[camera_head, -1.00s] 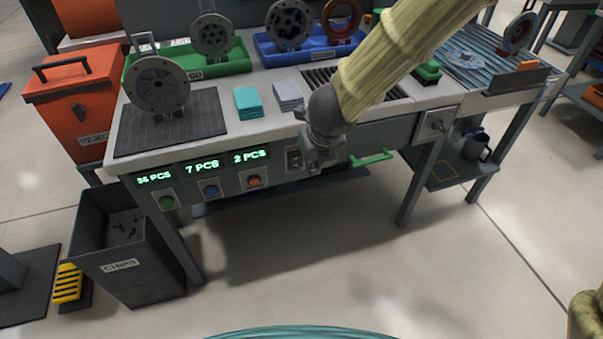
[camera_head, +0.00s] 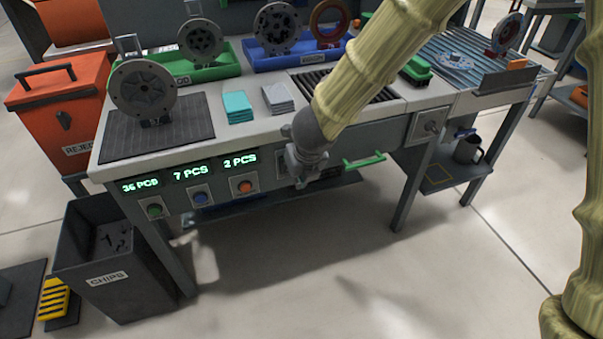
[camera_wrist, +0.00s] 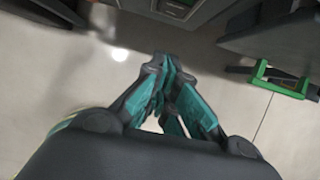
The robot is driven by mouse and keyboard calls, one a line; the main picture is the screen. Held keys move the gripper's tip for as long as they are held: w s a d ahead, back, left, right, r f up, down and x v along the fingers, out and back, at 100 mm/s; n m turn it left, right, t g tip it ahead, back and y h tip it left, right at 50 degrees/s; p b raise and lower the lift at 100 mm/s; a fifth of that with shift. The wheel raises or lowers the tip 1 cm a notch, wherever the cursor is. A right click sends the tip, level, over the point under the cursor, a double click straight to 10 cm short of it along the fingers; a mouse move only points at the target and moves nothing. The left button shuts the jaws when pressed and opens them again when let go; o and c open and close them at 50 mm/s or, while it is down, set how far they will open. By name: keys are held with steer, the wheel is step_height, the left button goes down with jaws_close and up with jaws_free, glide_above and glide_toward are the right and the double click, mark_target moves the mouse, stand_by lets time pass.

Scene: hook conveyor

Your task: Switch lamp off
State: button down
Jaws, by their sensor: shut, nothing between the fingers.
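No lit lamp can be made out in either view. A small dark switch plate (camera_head: 281,170) on the bench's front panel, right of the orange button, is partly hidden behind my gripper. My gripper (camera_head: 301,182) hangs in front of that panel in the head view, pointing downward. In the wrist view, its teal-padded fingers (camera_wrist: 166,75) are shut with nothing between them, above the floor. Whether it touches the panel cannot be told. A grey box with a lever (camera_head: 431,126) is on the bench front further right.
Green (camera_head: 154,210), blue (camera_head: 200,198) and orange (camera_head: 245,187) buttons sit below glowing counters. A green handle (camera_head: 364,161) sticks out right of my gripper and shows in the wrist view (camera_wrist: 275,78). A chips bin (camera_head: 108,262) stands at left. Floor in front is clear.

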steer(key=shift+w+a+f+p, duration=0.15)
steer(key=shift+w+a+f, duration=0.15)
steer(key=shift+w, duration=0.5)
steer(key=shift+w+a+f+p, duration=0.2)
steer(key=shift+w+a+f, duration=0.1)
steer(key=shift+w, duration=0.5)
steer(key=shift+w+a+f+p, duration=0.2)
steer(key=shift+w+f, duration=0.1)
steer(key=shift+w, duration=0.5)
steer(key=shift+r, duration=0.1)
